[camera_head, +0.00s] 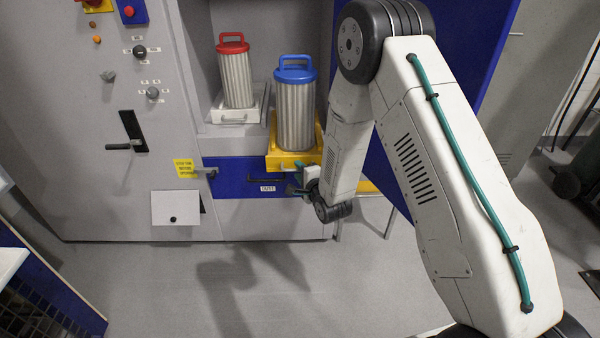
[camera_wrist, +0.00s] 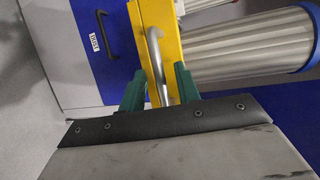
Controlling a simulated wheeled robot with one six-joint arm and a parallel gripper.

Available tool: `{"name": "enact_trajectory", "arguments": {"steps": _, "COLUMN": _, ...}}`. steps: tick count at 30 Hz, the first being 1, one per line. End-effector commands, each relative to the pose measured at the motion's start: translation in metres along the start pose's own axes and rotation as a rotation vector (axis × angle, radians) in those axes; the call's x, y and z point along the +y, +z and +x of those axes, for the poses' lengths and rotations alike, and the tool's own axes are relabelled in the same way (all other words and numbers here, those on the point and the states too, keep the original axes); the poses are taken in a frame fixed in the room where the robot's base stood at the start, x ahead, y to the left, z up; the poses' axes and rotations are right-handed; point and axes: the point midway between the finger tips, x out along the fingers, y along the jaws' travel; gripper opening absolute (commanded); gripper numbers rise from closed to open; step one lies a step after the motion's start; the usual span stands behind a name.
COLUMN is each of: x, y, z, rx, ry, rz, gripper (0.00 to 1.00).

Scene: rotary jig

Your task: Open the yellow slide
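The yellow slide (camera_head: 281,163) is at the lower right of the cabinet's open bay, under a ribbed metal canister with a blue lid (camera_head: 295,100). In the wrist view the slide's yellow front (camera_wrist: 156,17) carries a bent grey metal handle (camera_wrist: 155,48). My gripper (camera_head: 303,179) is at the slide's front, partly hidden by my arm. In the wrist view its two green fingers (camera_wrist: 159,72) stand apart, with the handle running between them. Gaps show beside the handle, and contact is not clear.
A white slide (camera_head: 234,116) with a red-lidded canister (camera_head: 236,75) is to the left. Below is a blue drawer (camera_head: 232,177) labelled DUST, with a dark handle (camera_wrist: 94,32). A blue door (camera_head: 478,45) stands open at right. The floor (camera_head: 180,275) in front is clear.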

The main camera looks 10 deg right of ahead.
Motion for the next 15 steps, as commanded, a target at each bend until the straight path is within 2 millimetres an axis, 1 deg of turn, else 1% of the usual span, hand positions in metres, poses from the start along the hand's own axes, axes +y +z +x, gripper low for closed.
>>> {"name": "enact_trajectory", "arguments": {"steps": 5, "x": 0.0, "y": 0.0, "z": 0.0, "rx": -0.001, "ry": 0.0, "rz": 0.0, "gripper": 0.33}}
{"name": "enact_trajectory", "arguments": {"steps": 8, "x": 0.0, "y": 0.0, "z": -0.007, "rx": -0.001, "ry": 0.0, "rz": 0.0, "gripper": 0.33}}
{"name": "enact_trajectory", "arguments": {"steps": 11, "x": 0.0, "y": 0.0, "z": -0.021, "rx": 0.0, "ry": 0.001, "rz": 0.0, "gripper": 0.33}}
{"name": "enact_trajectory", "arguments": {"steps": 15, "x": 0.0, "y": 0.0, "z": -0.046, "rx": 0.0, "ry": 0.001, "rz": 0.0, "gripper": 0.33}}
